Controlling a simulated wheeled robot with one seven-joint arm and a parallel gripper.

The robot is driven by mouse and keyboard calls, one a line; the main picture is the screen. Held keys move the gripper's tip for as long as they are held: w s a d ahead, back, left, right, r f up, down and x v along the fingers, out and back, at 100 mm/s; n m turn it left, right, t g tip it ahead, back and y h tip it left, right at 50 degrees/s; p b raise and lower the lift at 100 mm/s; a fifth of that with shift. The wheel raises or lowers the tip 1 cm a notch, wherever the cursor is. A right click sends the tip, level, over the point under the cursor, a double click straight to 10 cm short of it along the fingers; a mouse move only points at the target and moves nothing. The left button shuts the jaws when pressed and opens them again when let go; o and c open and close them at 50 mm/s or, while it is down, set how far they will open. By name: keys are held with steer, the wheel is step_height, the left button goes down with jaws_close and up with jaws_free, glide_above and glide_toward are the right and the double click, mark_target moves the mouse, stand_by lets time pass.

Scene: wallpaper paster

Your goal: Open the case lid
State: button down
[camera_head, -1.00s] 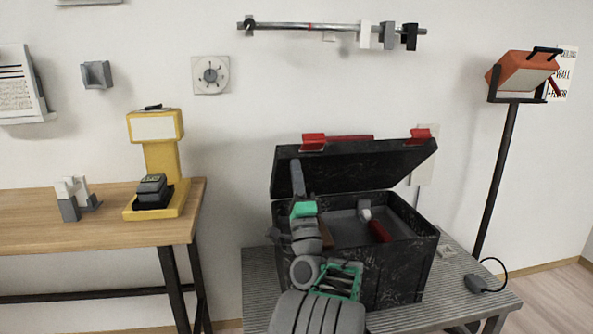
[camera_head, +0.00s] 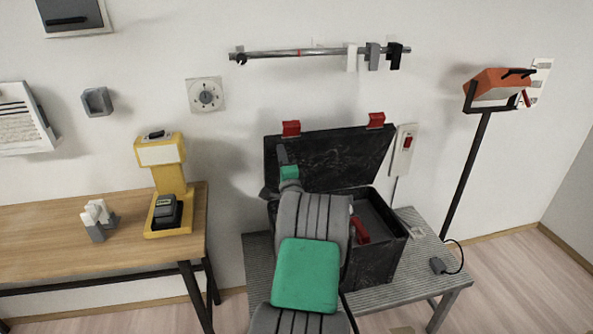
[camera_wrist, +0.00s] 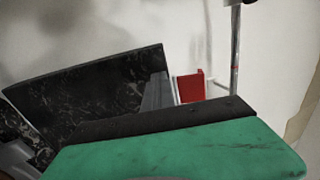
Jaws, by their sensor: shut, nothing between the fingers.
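The black case (camera_head: 380,262) stands on a grey ribbed table. Its black lid (camera_head: 345,160) is raised to near upright at the back, with two red latches (camera_head: 376,120) on its top edge. My arm reaches over the case's left side. My gripper (camera_head: 282,155) is shut and empty at the left part of the lid's inner face; whether it touches the lid cannot be told. The lid also shows in the wrist view (camera_wrist: 90,95), with a red latch (camera_wrist: 190,88) near my gripper. My arm hides the left of the case's inside.
A red-handled tool (camera_head: 360,230) lies in the case. A wall plate with a red switch (camera_head: 403,150) is right of the lid. A yellow stand (camera_head: 170,185) is on the wooden bench at left. An orange lamp (camera_head: 498,85) on a pole stands at right.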

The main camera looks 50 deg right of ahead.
mark_target(279, 142)
steer(key=w+r+p, duration=0.1)
steer(key=p, duration=0.1)
steer(key=w+d+p, duration=0.1)
steer(key=p, duration=0.1)
steer(key=shift+w+d+r+g+y, duration=0.1)
steer(key=shift+d+r+g+y, duration=0.2)
steer(key=shift+r+g, duration=0.1)
steer(key=shift+w+d+p, duration=0.25)
steer(key=shift+w+p, duration=0.1)
steer(key=shift+p, duration=0.2)
steer(key=shift+w+d+f, duration=0.15)
steer(key=shift+y, duration=0.3)
